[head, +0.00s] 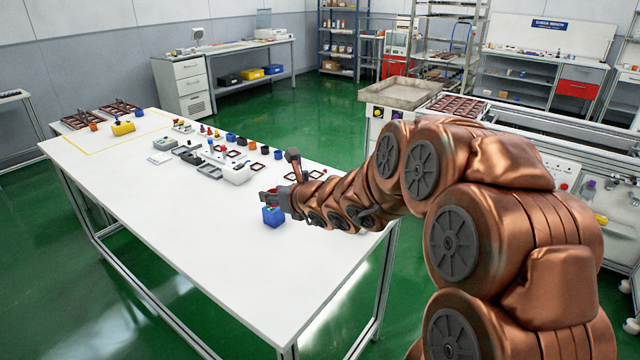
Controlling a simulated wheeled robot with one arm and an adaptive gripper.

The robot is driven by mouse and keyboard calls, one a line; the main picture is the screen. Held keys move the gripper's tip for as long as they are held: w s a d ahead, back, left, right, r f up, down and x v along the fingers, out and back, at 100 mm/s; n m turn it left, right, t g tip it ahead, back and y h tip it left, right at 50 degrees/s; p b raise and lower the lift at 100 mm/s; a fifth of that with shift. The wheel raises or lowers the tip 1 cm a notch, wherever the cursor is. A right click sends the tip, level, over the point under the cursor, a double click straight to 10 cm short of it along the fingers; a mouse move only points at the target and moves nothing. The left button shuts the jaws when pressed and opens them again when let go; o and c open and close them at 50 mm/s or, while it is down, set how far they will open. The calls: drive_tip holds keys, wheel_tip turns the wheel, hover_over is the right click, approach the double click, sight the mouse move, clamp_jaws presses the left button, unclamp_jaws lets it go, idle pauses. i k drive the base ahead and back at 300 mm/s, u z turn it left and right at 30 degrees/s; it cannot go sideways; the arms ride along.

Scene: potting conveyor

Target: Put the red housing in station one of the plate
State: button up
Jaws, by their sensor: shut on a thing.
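My gripper (271,200) is over the near right part of the white table (190,230). It is shut on a small blue block-shaped part (273,217) with red and green spots on top, at or just above the tabletop; I cannot tell whether it touches. Red shows between the dark fingers, too small to identify. I cannot make out a clearly red housing. The plate and its station one cannot be told apart for certain among the small items.
Small parts and grey fixtures (238,172) run in a row behind my gripper. A yellow block (122,128), an orange part (93,126) and a blue part (139,113) sit in the far left corner, near dark red trays (120,108). The near left tabletop is clear.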

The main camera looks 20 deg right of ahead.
sight(315, 175)
drive_tip(key=z, duration=1.6)
drive_tip(key=i, duration=1.55)
drive_tip(key=u, duration=2.7)
